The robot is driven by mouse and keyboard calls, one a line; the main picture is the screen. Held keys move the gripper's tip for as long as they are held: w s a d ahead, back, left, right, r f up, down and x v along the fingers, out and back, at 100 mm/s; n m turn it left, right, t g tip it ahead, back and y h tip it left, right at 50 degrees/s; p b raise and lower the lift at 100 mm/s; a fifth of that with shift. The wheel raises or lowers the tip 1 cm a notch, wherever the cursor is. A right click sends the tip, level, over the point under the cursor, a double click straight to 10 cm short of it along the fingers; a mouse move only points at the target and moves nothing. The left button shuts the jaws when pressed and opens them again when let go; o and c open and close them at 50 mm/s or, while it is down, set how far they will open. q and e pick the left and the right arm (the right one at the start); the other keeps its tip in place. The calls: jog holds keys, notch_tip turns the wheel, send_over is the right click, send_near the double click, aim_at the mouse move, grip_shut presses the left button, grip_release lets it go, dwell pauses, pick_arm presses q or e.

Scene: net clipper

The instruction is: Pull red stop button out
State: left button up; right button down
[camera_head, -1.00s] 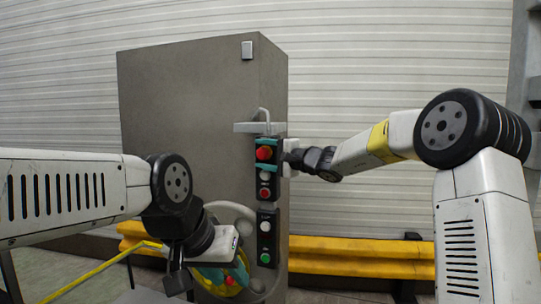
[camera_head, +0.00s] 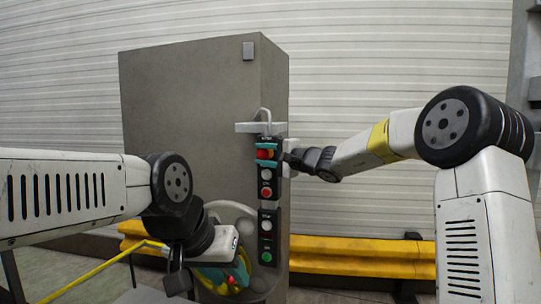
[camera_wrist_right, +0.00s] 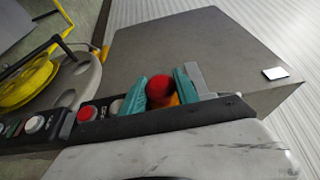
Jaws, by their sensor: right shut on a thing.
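The red stop button (camera_head: 264,153) is at the top of the black control strip on the side of the grey cabinet. The teal fingers of my right gripper (camera_head: 268,154) are shut on it, one above and one below in the head view. In the right wrist view the round red button (camera_wrist_right: 160,89) sits between the two teal fingers (camera_wrist_right: 161,92), with some yellow beside it. My left gripper (camera_head: 229,272) is low in front of the yellow reel. Its teal fingers are partly hidden and its jaw state is unclear.
Below the stop button are a white button (camera_head: 266,174), a red button (camera_head: 266,191) and a lower box with a green button (camera_head: 266,257). A grey bracket (camera_head: 260,127) juts out just above. The grey cabinet (camera_head: 185,120) stands behind; a yellow barrier (camera_head: 360,248) runs behind at the right.

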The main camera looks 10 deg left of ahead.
jog(key=c, duration=0.9)
grip_release()
jog(key=shift+s, duration=0.1)
jog(key=v, duration=0.7)
jog(key=shift+s+d, duration=0.2)
jog(key=shift+d, duration=0.15)
